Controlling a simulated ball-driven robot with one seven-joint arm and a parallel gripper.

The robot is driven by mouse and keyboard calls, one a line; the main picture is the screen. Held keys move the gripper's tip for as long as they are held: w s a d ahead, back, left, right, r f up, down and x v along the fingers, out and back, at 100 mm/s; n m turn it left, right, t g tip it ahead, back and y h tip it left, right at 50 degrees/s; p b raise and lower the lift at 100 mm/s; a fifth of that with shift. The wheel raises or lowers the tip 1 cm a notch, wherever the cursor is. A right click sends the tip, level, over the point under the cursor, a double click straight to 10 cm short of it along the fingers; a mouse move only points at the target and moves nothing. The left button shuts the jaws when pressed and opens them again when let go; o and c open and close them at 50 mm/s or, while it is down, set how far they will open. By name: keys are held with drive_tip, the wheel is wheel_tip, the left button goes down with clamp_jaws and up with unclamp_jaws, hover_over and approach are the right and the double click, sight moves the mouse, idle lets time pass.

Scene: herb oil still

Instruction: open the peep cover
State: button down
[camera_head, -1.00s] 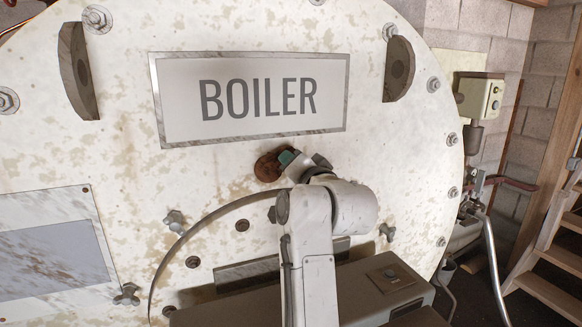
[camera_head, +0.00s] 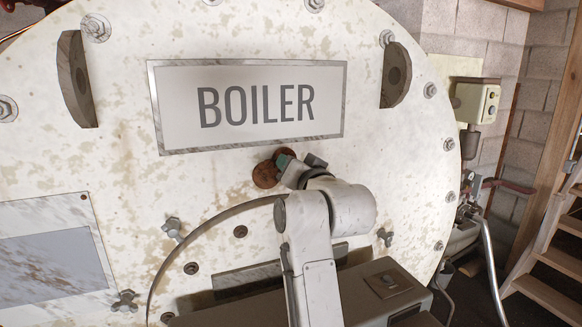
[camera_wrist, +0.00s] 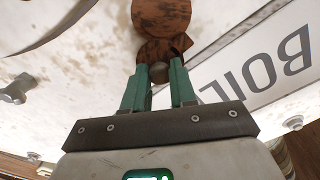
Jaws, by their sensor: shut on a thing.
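The peep cover is a small rusty plate on the pale boiler front, below the BOILER sign. In the wrist view the rusty plate (camera_wrist: 157,50) bears a small round knob (camera_wrist: 158,72), and my gripper (camera_wrist: 158,76) has its green fingers closed on that knob. A second rusty disc (camera_wrist: 162,16) lies beyond it, partly overlapped or touching. In the head view a rusty disc (camera_head: 265,174) shows left of my gripper (camera_head: 287,160), with more rust behind the fingertips. I cannot tell whether an opening is uncovered.
The BOILER sign (camera_head: 250,105) is just above. A wing bolt (camera_head: 172,227) and a round hatch edge (camera_head: 180,243) lie below left. A grey box (camera_head: 385,285) sits near my arm at lower right. Wooden stairs (camera_head: 545,250) stand at far right.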

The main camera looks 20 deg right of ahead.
drive_tip(key=c, duration=0.9)
unclamp_jaws()
drive_tip(key=s+p, duration=0.1)
drive_tip(key=s, duration=0.9)
drive_tip(key=shift+s+p, duration=0.4)
drive_tip(key=shift+s, duration=0.1)
